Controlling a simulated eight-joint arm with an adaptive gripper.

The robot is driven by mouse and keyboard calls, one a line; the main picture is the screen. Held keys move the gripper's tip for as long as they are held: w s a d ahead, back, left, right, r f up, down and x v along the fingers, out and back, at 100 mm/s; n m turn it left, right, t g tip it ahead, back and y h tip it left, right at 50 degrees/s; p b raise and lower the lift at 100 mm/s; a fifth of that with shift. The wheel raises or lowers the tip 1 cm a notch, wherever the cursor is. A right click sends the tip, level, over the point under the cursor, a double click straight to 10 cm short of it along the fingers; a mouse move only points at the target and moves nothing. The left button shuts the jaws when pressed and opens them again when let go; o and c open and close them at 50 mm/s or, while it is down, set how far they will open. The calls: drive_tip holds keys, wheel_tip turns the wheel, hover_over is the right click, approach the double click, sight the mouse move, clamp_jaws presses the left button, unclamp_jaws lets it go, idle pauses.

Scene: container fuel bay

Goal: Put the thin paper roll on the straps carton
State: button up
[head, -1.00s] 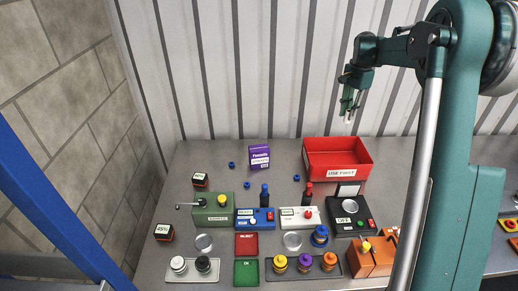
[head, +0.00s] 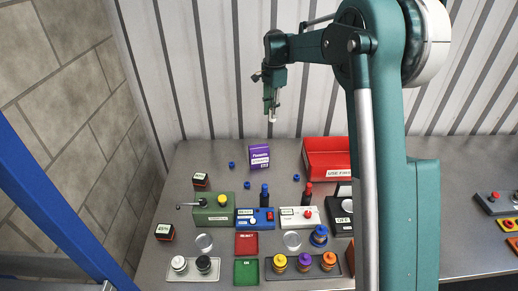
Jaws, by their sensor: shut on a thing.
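My gripper (head: 271,104) is held high in front of the corrugated wall. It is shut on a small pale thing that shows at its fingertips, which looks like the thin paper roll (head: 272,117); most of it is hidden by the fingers. A purple carton (head: 260,151) with a white label stands upright at the back of the metal table, below the gripper and slightly left of it in the picture. It seems to be the straps carton, but its label is too small to read surely. The roll is well apart from the carton.
A red open bin (head: 327,171) stands right of the carton, partly hidden by my arm. Small blue pieces (head: 247,185) lie near the carton. In front are a green box (head: 214,208), a blue box (head: 255,222) and a white box (head: 299,217). Table left of the carton is mostly clear.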

hover_over(259, 148)
wheel_tip(259, 148, down, 5)
drive_tip(key=shift+f, duration=0.1)
idle(0.4)
drive_tip(key=shift+f, duration=3.05)
drive_tip(key=shift+f, duration=0.1)
drive_tip(key=shift+f+p, duration=0.4)
drive_tip(key=shift+f, duration=1.4)
drive_tip(key=shift+f, duration=0.15)
